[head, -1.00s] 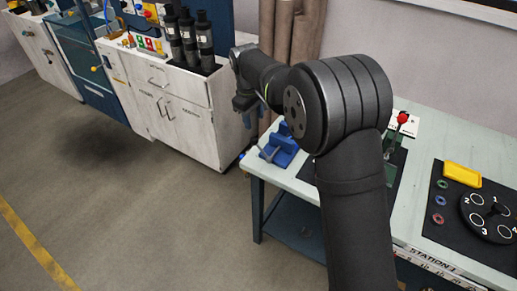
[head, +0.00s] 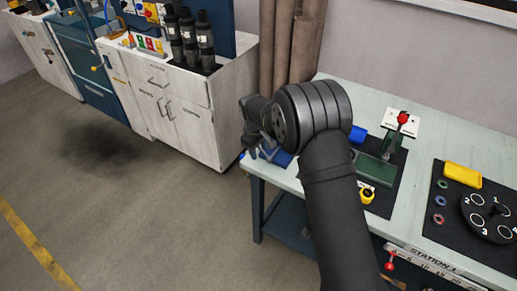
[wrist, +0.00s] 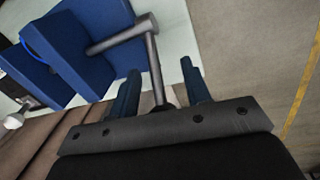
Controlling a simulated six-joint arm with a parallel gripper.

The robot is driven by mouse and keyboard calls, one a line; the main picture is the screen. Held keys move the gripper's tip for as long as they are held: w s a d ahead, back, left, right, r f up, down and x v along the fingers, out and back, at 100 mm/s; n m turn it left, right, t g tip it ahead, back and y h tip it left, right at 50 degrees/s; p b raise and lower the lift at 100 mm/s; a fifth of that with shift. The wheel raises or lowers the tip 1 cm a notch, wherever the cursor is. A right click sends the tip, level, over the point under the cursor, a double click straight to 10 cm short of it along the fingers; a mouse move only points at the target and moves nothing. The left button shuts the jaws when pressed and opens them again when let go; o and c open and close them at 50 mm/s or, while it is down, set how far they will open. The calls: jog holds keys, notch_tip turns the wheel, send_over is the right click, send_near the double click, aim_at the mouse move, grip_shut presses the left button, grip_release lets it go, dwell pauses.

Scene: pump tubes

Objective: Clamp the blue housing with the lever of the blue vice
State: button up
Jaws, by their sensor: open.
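The blue vice (head: 280,157) stands at the table's left corner, mostly hidden behind my arm in the head view. In the wrist view its blue blocks (wrist: 92,28) fill the upper left. Its grey lever (wrist: 120,35) sticks out from them and bends down between my fingers. My gripper (wrist: 160,72) is open, with one dark blue finger on each side of the lever bar; I cannot tell whether either touches it. A thin bright blue edge (wrist: 33,52) shows at the blocks; whether it is the blue housing I cannot tell.
A bright blue piece (head: 357,133) lies behind my arm, near the dark mat with a green fixture (head: 375,168) and a yellow ring part (head: 367,196). A yellow block (head: 462,174) and a numbered dial (head: 488,217) are at the right. A white cabinet (head: 190,120) stands beyond the table's left edge.

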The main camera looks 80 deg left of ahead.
jog(key=shift+c, duration=0.2)
grip_shut()
jog(key=shift+w+d+r+g+y, duration=0.15)
jog(key=shift+r+g+y, duration=0.15)
jog(key=shift+g+y, duration=0.2)
jog(key=shift+w+d+r+g+y, duration=0.15)
jog(key=shift+r+g+y, duration=0.1)
jog(key=shift+g+y, duration=0.2)
jog(key=shift+o, duration=0.2)
grip_release()
